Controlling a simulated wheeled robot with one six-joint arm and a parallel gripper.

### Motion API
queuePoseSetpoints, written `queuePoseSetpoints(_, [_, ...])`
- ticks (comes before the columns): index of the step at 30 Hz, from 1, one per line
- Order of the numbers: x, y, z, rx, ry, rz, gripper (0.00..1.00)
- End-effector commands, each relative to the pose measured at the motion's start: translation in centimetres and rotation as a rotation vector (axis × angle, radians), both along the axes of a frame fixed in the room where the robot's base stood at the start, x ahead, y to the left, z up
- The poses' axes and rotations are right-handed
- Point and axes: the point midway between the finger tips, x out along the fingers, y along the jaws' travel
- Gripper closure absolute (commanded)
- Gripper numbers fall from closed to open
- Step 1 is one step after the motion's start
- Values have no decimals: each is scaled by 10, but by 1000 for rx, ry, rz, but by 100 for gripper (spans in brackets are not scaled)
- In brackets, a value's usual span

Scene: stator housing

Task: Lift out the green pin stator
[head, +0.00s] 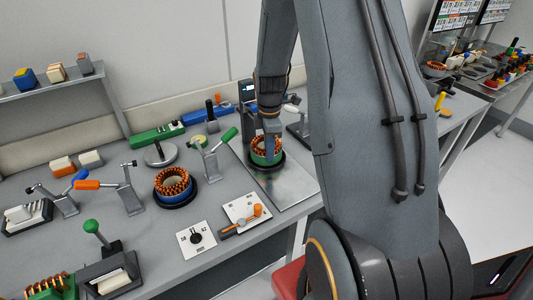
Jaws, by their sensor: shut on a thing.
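A stator with copper windings and a green band (263,158) sits in a dark round base on a metal plate, right of the middle of the bench. My gripper (271,132) comes down from above onto its far right rim and is shut on it. The fingertips are small and partly hidden by the windings. I cannot tell whether the stator is raised off its base.
A clamp with a green handle (212,150) stands close left of the gripped stator. A clamp with an orange handle (118,188) is farther left. Two white cards (197,238) lie near the front edge.

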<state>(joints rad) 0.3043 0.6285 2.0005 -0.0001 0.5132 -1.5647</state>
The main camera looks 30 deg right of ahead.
Motion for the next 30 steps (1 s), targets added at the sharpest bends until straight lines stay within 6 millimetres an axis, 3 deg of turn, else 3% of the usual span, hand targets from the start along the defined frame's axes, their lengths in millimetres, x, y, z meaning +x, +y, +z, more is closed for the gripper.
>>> queuePoseSetpoints(30, [1,0,43,-1,-3,0,100])
